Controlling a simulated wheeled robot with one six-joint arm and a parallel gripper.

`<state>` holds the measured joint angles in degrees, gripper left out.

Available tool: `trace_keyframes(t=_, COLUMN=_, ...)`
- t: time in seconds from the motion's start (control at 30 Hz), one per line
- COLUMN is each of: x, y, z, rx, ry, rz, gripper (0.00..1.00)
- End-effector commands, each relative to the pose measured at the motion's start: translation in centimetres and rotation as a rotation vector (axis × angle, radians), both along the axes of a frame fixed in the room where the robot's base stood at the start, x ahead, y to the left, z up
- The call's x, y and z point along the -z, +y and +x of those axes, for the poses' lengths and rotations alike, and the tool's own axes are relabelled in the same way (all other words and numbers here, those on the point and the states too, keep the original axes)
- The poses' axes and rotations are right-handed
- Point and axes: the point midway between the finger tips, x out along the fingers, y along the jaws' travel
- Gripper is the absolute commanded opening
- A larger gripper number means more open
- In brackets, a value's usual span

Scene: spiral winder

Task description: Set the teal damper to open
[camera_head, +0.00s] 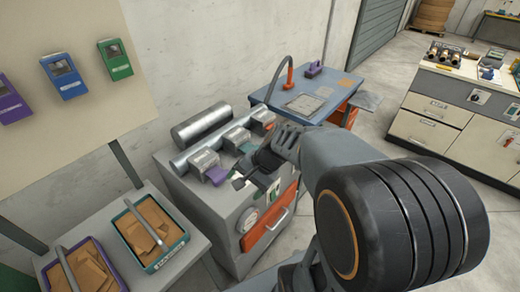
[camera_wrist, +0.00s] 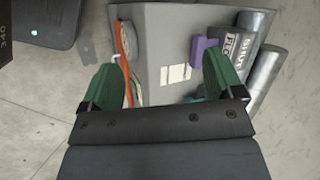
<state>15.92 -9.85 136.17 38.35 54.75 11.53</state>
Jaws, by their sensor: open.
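The teal damper (camera_head: 247,147) shows as a small teal piece at the front of the middle metal duct housing on the grey cabinet, in the head view. My gripper partly covers this area, and I cannot tell the damper's setting. My gripper (camera_head: 254,176) is above the cabinet top, just in front of the housings. In the wrist view my gripper (camera_wrist: 163,78) has its two green fingers spread wide, with nothing between them but the cabinet top and pale labels (camera_wrist: 175,75).
A purple damper (camera_head: 217,175) sits on the nearer housing; purple also shows in the wrist view (camera_wrist: 205,50). A metal cylinder (camera_head: 200,122) lies behind. The cabinet front has an orange panel (camera_head: 270,230). Trays stand at lower left, a blue table (camera_head: 325,85) beyond.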

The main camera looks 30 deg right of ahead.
Motion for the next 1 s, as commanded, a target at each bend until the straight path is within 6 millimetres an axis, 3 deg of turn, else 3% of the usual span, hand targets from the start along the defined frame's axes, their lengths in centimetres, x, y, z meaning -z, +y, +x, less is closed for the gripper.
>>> trace_keyframes(t=0.13, x=2.2, y=-3.9, z=5.0, rx=0.488, ry=0.130, rz=0.371, gripper=1.00)
trace_keyframes(t=0.23, x=3.6, y=-7.6, z=7.8, rx=0.778, ry=0.181, rz=0.593, gripper=1.00)
trace_keyframes(t=0.4, x=5.9, y=-13.9, z=10.5, rx=1.144, ry=0.219, rz=0.886, gripper=1.00)
trace_keyframes(t=0.53, x=7.2, y=-17.0, z=11.3, rx=1.305, ry=0.223, rz=1.019, gripper=1.00)
trace_keyframes(t=0.7, x=8.3, y=-18.2, z=12.4, rx=1.381, ry=0.223, rz=1.088, gripper=1.00)
trace_keyframes(t=1.0, x=10.4, y=-16.0, z=17.0, rx=1.381, ry=0.225, rz=1.089, gripper=1.00)
